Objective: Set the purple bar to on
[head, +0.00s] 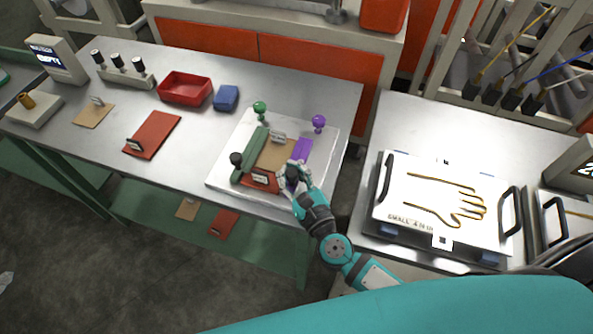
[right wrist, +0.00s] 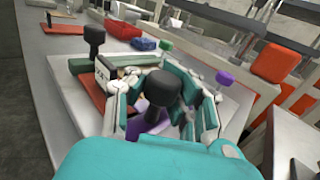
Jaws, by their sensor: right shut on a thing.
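The purple bar (head: 304,150) lies on the right side of a white board (head: 222,179), with a purple knob (head: 319,121) standing at its far end. My right gripper (head: 292,178) is at the bar's near end. In the right wrist view its fingers are shut around a black knob (right wrist: 162,88), with purple (right wrist: 150,124) showing below. The fingers partly hide this end of the bar. My left gripper is not in view.
A green bar (head: 251,153) lies on the board's left, with a green knob (head: 260,107) and a black knob (head: 236,158) at its ends. Brown and red pieces lie between the bars. A red bin (head: 185,88) and blue block (head: 226,98) stand farther left.

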